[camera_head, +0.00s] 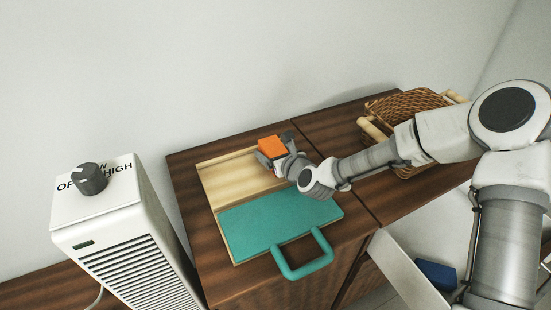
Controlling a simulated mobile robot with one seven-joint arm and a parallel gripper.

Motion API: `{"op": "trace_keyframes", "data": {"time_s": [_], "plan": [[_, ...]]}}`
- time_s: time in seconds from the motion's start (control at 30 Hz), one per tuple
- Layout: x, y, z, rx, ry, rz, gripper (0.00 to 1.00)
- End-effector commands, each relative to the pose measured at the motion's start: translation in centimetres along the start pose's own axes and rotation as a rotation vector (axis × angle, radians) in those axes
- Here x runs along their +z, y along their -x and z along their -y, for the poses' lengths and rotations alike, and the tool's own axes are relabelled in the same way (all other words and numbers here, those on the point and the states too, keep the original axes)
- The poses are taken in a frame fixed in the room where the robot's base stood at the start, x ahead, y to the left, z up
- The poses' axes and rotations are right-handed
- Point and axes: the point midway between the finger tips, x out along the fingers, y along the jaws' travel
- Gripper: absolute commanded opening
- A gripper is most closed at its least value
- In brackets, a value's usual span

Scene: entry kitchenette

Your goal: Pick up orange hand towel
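The orange hand towel (271,145) shows as a small folded block at the back of the wooden cabinet top, over the pale inside of an opened case. My gripper (273,149) is at the towel, with dark grey parts on its left and right sides. The frame does not show whether the fingers press on the towel or only stand around it. The towel's underside is hidden, so I cannot tell whether it rests on the case or is held above it.
The case has a pale wooden half (225,183) and a teal half with a handle (275,222). A wicker basket (405,103) stands at the right behind my arm. A white heater with a knob (125,235) stands at the left. An open drawer (405,272) shows below right.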

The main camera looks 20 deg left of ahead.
Motion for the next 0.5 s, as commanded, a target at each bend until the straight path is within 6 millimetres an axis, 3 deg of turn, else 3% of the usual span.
{"op": "trace_keyframes", "data": {"time_s": [0.07, 0.37, 0.5], "plan": [[0.00, 0.01, 0.00, 0.000, 0.000, 0.000, 0.68], [0.00, 0.02, 0.00, 0.000, 0.000, 0.000, 0.14], [0.03, 0.02, 0.00, 0.000, 0.000, 0.001, 0.13]]}}
